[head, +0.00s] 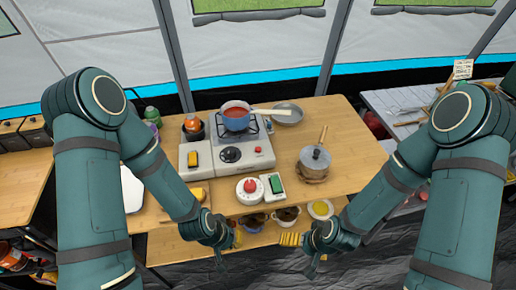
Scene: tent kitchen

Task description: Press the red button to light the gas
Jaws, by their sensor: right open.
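A gas stove (243,152) stands on the wooden table with a black knob on its front and a small red spot (258,150) to the knob's right. A blue pot (236,117) with red contents sits on its burner. In front of the stove is a round white device with a red button-like centre (250,186). My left gripper (222,262) hangs low at the table's front left, away from both red parts; its fingers are too small to read. My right gripper (312,270) is open and empty, low at the front right, touching none of these.
A green switch on a white plate (276,184) sits beside the round device. A lidded grey pot (314,160) stands to the right, a metal pan (287,114) behind. Several bowls are on a lower shelf (180,245). The table's right part (355,150) is clear.

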